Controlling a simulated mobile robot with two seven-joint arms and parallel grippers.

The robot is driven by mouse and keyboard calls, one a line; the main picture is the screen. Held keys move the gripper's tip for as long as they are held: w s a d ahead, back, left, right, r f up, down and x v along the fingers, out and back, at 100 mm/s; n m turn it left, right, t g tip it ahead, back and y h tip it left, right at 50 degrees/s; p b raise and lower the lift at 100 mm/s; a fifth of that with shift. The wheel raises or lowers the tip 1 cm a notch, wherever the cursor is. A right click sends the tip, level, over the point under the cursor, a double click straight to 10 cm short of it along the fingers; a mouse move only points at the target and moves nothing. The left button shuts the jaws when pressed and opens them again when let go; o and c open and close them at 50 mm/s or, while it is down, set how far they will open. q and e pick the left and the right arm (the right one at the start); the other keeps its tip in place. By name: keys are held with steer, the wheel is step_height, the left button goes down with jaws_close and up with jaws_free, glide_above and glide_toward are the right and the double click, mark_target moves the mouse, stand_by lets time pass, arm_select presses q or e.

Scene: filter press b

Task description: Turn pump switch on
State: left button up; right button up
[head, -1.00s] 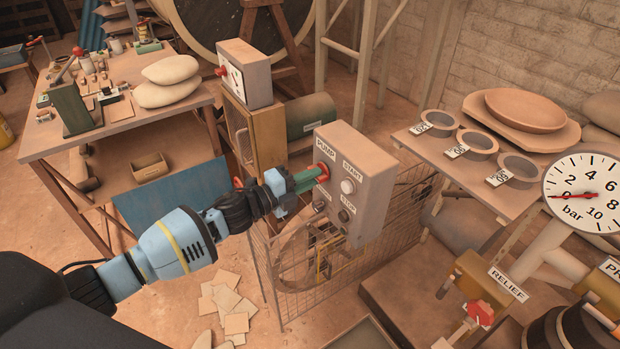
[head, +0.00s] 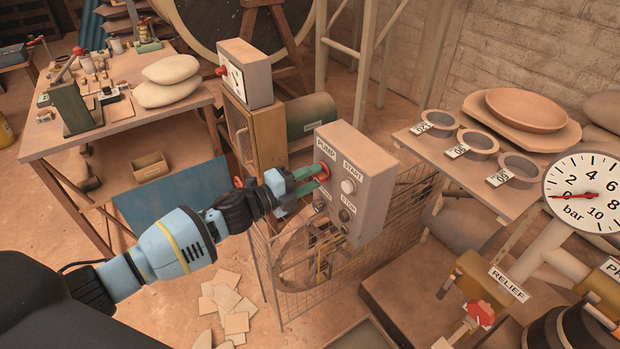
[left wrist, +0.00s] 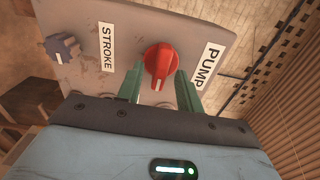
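The pump control box (head: 362,180) is a grey-beige box with PUMP, START and STOP labels. Its red pump switch (left wrist: 161,60) is a rotary knob beside the PUMP label in the left wrist view. In the head view the switch (head: 324,172) is partly hidden by my fingers. My left gripper (head: 312,180) has its green fingers spread, one on either side of the red knob; I cannot tell whether they touch it. In the left wrist view the fingertips (left wrist: 160,82) show a gap around the knob's lower end. My right gripper is in neither view.
A white START button (head: 348,186) and a dark STOP button (head: 344,215) sit close to the fingers. A wire guard (head: 290,285) stands below. A pressure gauge (head: 588,192) reads about 0 bar.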

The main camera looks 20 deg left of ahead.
arm_select(q)
steer(key=v, duration=0.7)
steer(key=shift+s+a, duration=0.25)
steer(key=shift+s, duration=0.05)
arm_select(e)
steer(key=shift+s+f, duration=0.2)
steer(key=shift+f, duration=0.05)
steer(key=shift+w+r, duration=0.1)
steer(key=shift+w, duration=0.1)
